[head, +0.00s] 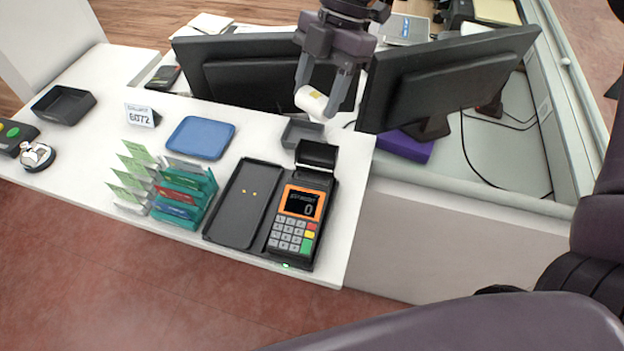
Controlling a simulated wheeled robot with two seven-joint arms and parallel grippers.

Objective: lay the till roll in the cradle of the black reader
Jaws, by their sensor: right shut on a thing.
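The till roll (311,102) is a small white cylinder with a yellowish mark. My right gripper (319,99) is shut on it, fingers pointing down, and holds it in the air in front of the monitors. The black reader (274,237) stands at the counter's right end, with an orange-framed screen reading 0 and a keypad. Its black cradle (316,153) is at the reader's far end and looks empty. The roll is above and beyond the cradle in the picture, apart from it. My left gripper is not in view.
A small grey open box (302,133) stands just behind the cradle. A black tray (243,205) and a card rack (183,196) are left of the reader. Two monitors (440,80) (262,72) stand close around my gripper. A blue tray (200,138) lies further left.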

